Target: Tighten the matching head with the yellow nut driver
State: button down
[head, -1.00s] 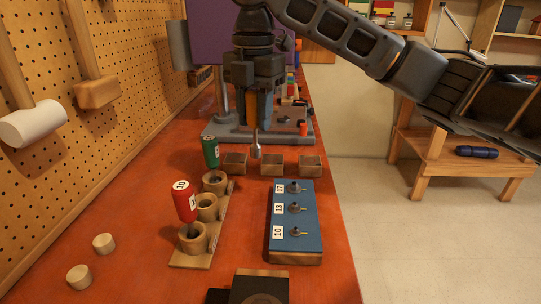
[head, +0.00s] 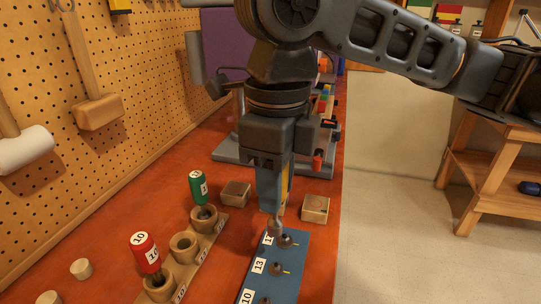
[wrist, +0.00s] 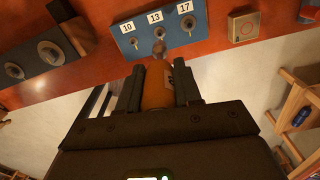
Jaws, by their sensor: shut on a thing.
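My gripper (head: 274,200) is shut on the yellow nut driver (wrist: 157,90), whose orange-yellow handle shows between the fingers. Its metal shaft points down, and the socket end (head: 274,228) is over the far part of the blue block (head: 268,262). The block carries three heads with labels 10, 13 and 17. In the head view the socket partly covers the 17 label, just left of the 17 head (head: 287,241). In the wrist view it appears just below the 13 head (wrist: 160,33). I cannot tell whether it touches anything. The driver's number is unreadable.
A wooden rack (head: 213,236) left of the block holds a green driver (head: 198,187) and a red driver (head: 145,250); its middle cup (head: 185,246) is empty. Small wooden boxes (head: 316,208) stand behind the block. Wooden pegs (head: 81,268) lie at left. The pegboard borders the bench.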

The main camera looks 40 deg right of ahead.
aim_at(277, 220)
jog(key=shift+s+f+n, duration=0.2)
jog(key=shift+s+n, duration=0.05)
jog(key=shift+n, duration=0.05)
notch_tip(277, 220, down, 7)
jog(key=b, duration=0.5)
jog(key=shift+r+b, duration=0.2)
jog(key=shift+b, duration=0.15)
jog(key=shift+f+b, duration=0.75)
jog(key=shift+f, duration=0.35)
dwell(0.7)
